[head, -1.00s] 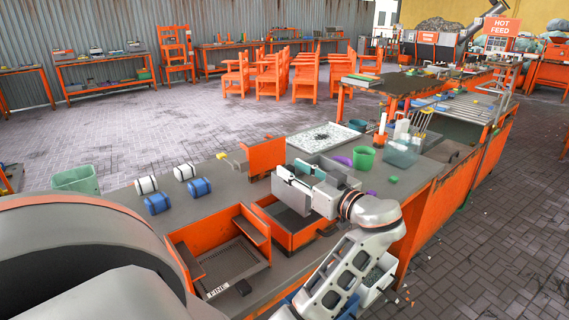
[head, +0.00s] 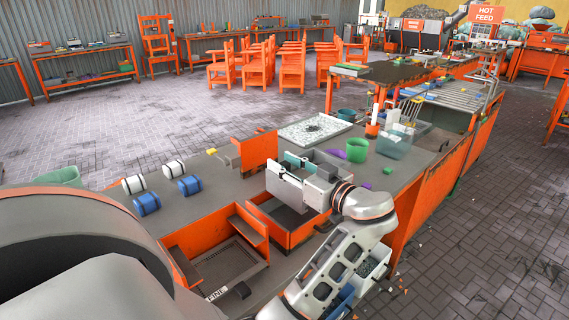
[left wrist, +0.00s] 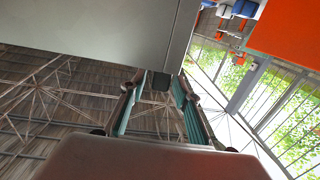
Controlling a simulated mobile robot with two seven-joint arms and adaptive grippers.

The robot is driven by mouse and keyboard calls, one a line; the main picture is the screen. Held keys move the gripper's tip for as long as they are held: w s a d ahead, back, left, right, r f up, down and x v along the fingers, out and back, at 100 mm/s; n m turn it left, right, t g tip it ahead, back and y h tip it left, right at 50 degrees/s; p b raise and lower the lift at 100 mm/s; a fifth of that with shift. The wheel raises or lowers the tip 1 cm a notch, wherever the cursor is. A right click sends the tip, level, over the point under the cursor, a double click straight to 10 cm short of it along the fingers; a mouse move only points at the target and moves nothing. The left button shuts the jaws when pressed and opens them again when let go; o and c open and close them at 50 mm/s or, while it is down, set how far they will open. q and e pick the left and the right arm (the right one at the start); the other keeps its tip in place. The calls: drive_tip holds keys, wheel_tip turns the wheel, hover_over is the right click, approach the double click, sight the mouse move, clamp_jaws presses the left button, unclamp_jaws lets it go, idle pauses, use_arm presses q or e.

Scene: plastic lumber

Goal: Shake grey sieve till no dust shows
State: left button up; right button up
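A dark grey mesh-bottomed tray (head: 234,262) sits in an orange frame at the front of the table; it looks like the grey sieve, though I cannot be sure. A pale speckled tray (head: 292,132) with a dark patch of grains lies farther back. My left gripper (head: 290,178) is above an orange-walled bin (head: 310,232), right of the mesh tray and apart from it. In the left wrist view its teal-padded fingers (left wrist: 158,105) stand apart with nothing seen held between them. That view looks toward the roof. Dust on the mesh is too small to tell. My right gripper is not seen.
White rolls (head: 134,184) and blue rolls (head: 146,204) lie on the table's left. A green cup (head: 357,150) and a clear bin (head: 393,145) stand to the right. An upright orange panel (head: 258,150) rises behind the gripper. Bare tabletop lies around the rolls.

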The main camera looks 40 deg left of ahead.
use_arm(q)
clamp_jaws()
drive_tip(key=s, duration=0.4)
drive_tip(key=shift+s+a, duration=0.2)
drive_tip(key=shift+o, duration=1.5)
unclamp_jaws()
wheel_tip(320, 180, up, 10)
